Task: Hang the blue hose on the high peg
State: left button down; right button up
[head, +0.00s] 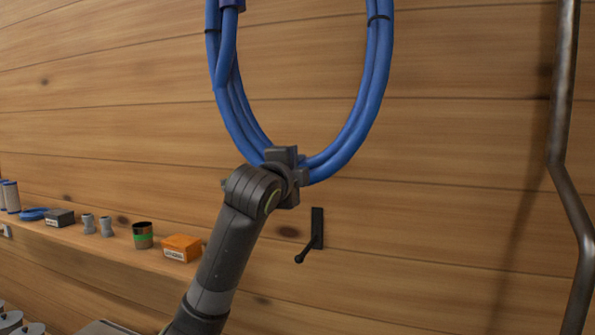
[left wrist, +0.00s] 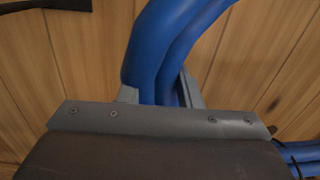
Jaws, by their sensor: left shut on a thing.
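The blue hose (head: 378,85) is a coil with dark ties, held upright in front of the plank wall; its top is cut off by the picture's upper edge. My left gripper (head: 284,172) is shut on the bottom of the coil. In the left wrist view, the blue hose (left wrist: 170,50) runs between the jaws of my left gripper (left wrist: 160,95). A black peg (head: 317,230) on a wall plate is below and right of the gripper, empty. I cannot tell if it is the high peg; no other peg shows clearly. My right gripper is out of view.
A wooden shelf (head: 85,248) at the lower left bears an orange box (head: 182,248), a dark can with a green band (head: 143,235), a dark box (head: 60,218) and small fittings. A bent metal pipe (head: 560,120) runs down the right side. The wall between is bare.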

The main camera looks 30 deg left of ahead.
pick_arm(q)
jog(key=w+a, duration=0.1)
jog(key=w, duration=1.3)
jog(key=shift+w+a, duration=0.3)
dwell(0.8)
jog(key=shift+r, duration=0.15)
dwell(0.4)
jog(key=shift+w+f, duration=0.35)
jog(key=shift+f, duration=0.4)
jog(key=shift+w+f, duration=0.3)
jog(key=shift+f, duration=0.45)
jog(key=c, duration=1)
grip_release()
jog(key=shift+s, duration=0.1)
jog(key=shift+o, duration=0.3)
jog(key=shift+s, duration=0.1)
jog(key=shift+o, duration=0.4)
jog(key=shift+f, duration=0.25)
jog(key=shift+o, duration=1.3)
jog(key=shift+w, duration=0.2)
